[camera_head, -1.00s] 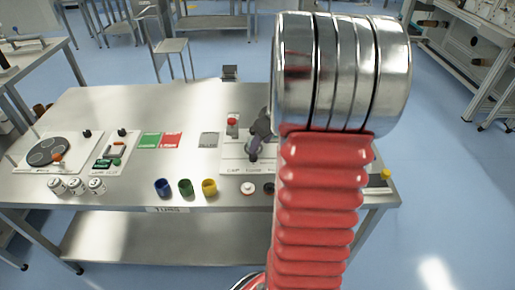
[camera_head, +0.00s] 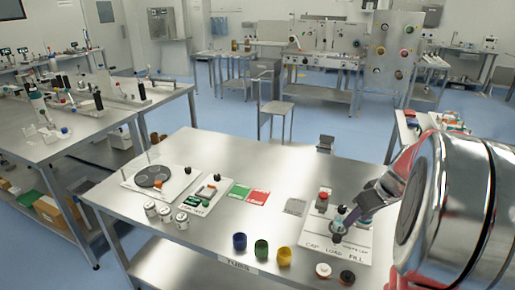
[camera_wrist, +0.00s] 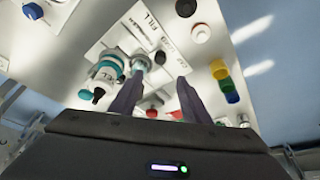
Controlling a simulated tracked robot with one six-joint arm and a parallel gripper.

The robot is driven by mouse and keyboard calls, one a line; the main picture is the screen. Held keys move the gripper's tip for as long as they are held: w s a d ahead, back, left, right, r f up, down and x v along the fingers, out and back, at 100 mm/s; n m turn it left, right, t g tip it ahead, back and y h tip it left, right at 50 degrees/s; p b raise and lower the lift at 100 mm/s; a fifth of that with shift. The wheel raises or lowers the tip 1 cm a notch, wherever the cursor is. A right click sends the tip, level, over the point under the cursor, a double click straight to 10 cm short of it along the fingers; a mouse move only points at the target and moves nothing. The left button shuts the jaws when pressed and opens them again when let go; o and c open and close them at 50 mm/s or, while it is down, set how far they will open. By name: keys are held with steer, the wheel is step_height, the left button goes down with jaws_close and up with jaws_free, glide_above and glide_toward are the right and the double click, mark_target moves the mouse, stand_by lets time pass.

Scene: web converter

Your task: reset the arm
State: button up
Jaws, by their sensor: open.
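My gripper (camera_wrist: 158,80) is open, with its two dark fingers apart and nothing visible between them. In the wrist view it is over the white station board (camera_wrist: 160,30). In the head view my gripper (camera_head: 347,220) is at the right, over the board marked CAP LOAD FILL (camera_head: 340,252). A teal and white fixture (camera_wrist: 140,62) shows beyond the fingertips in the wrist view. Whether the fingers touch it, I cannot tell. My arm's large metal joint covers the right of the head view.
On the metal table (camera_head: 225,150) are blue (camera_head: 239,242), green (camera_head: 261,249) and yellow (camera_head: 284,256) cups, several white jars (camera_head: 165,214), and green (camera_head: 239,191) and red (camera_head: 258,197) mats. The table's back middle is clear.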

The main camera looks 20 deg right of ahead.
steer(key=s+a+r, duration=0.2)
steer(key=s+a, duration=0.1)
steer(key=a, duration=0.8)
steer(key=s+a+r, duration=0.3)
steer(key=s+a, duration=0.1)
steer(key=a, duration=0.7)
steer(key=s+a+r+t, duration=0.1)
steer(key=s+a+r, duration=0.2)
steer(key=a, duration=0.8)
steer(key=shift+s+a, duration=0.15)
steer(key=shift+s, duration=0.05)
